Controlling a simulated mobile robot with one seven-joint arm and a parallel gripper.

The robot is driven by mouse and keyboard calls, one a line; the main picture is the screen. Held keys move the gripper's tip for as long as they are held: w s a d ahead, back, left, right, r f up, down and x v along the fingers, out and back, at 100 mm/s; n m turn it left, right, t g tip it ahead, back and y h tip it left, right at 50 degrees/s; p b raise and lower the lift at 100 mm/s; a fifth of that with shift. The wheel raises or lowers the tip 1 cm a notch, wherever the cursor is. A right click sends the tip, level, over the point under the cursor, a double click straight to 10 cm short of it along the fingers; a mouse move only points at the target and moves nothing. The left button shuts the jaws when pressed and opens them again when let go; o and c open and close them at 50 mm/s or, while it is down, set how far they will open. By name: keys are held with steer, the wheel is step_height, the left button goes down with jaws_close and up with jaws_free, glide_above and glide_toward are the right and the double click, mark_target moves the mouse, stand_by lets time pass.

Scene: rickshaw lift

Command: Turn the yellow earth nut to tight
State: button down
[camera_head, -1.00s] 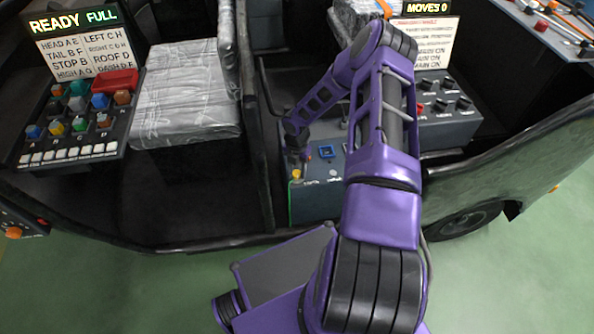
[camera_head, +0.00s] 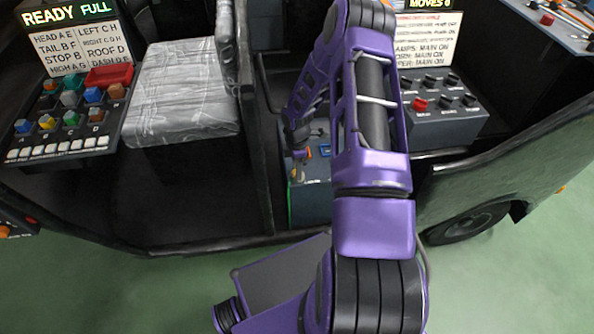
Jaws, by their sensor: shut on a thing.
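The yellow earth nut (camera_head: 294,174) is a small yellowish spot at the left end of the grey-blue box (camera_head: 316,205) on the vehicle floor, mostly covered by my gripper. My gripper (camera_head: 297,165) points down over that end of the box, its fingers shut on the nut. The fingertips are small and dark here, so their exact hold and the nut's turn are hard to see. My purple arm hides the box's right side.
A blue square fitting (camera_head: 325,150) sits on the box close to the gripper. A dark post (camera_head: 258,130) stands just left. A seat (camera_head: 180,90) and button panel (camera_head: 70,125) are further left; a knob panel (camera_head: 440,110) is right.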

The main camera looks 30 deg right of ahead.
steer(key=m+b, duration=0.1)
steer(key=m, duration=0.3)
steer(key=shift+m, duration=0.3)
steer(key=shift+m+b, duration=0.7)
steer(key=shift+m, duration=0.8)
steer(key=shift+c, duration=2.2)
jaws_free()
steer(key=shift+r, duration=0.15)
step_height(320, 180, up, 17)
steer(key=p, duration=0.2)
steer(key=shift+p, duration=0.3)
